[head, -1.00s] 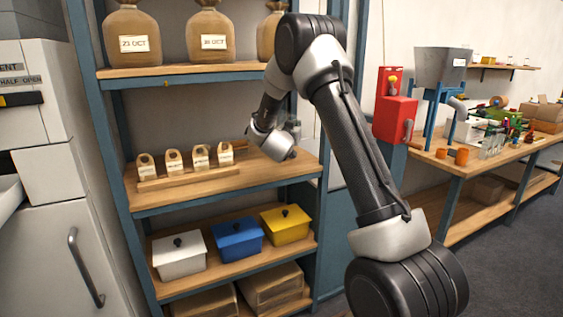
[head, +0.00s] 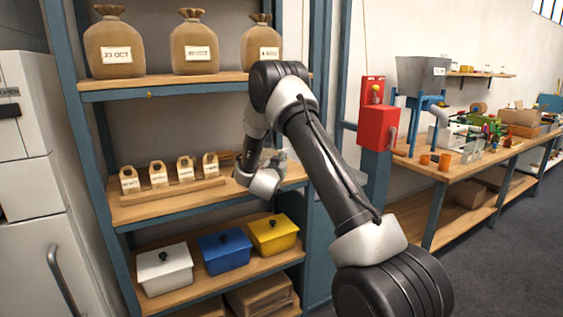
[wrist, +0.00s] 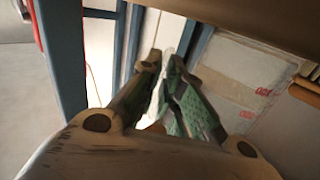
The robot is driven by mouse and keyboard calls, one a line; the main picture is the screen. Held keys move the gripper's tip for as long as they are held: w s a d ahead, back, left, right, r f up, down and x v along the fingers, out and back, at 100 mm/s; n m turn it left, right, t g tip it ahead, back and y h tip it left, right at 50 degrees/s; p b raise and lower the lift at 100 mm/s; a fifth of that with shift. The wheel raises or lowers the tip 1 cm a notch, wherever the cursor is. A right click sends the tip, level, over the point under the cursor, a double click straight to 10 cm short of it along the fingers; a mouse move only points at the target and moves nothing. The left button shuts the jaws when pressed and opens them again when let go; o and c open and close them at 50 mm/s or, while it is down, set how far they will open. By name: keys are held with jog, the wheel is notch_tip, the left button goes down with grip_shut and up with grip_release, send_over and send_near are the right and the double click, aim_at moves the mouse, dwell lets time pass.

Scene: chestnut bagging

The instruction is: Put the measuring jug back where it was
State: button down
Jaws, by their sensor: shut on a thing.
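My gripper (wrist: 166,66) shows in the wrist view with its dark green fingers shut on a pale, whitish thing, which I take to be the measuring jug (wrist: 167,86). Only a sliver of it shows between the fingers, so its shape and tilt cannot be told. In the head view my wrist is at the right end of the middle shelf (head: 140,213), right of the small paper bags. The fingers are mostly hidden behind it there, with a faint clear greyish shape beside them.
Several small labelled bags (head: 158,174) stand in a row on the middle shelf. Large sacks (head: 194,45) stand on the shelf above. White, blue (head: 225,250) and yellow lidded boxes stand below. The blue rack post (head: 320,220) is close right of my wrist.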

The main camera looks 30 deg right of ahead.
jog(key=c, duration=1.6)
grip_release()
jog(key=shift+f, duration=0.1)
jog(key=shift+s+a, duration=0.2)
jog(key=v, duration=1.1)
jog(key=s+a+r+n+g+y, duration=0.1)
jog(key=s+a+r+n+y, duration=0.25)
jog(key=r+y, duration=0.3)
jog(key=s+a+r+n+g+y, duration=0.1)
jog(key=s+a+r+n+y, duration=0.1)
jog(key=s+a+r+y, duration=0.45)
jog(key=s+d+n+g, duration=0.1)
jog(key=s+d+g, duration=0.1)
jog(key=s, duration=1.4)
jog(key=s+d+r+n+g+h, duration=0.1)
jog(key=s+g, duration=0.4)
jog(key=s, duration=1.1)
jog(key=shift+s+d+n+g, duration=0.35)
jog(key=shift+d+n, duration=0.2)
jog(key=shift+d, duration=0.35)
jog(key=shift+r, duration=0.1)
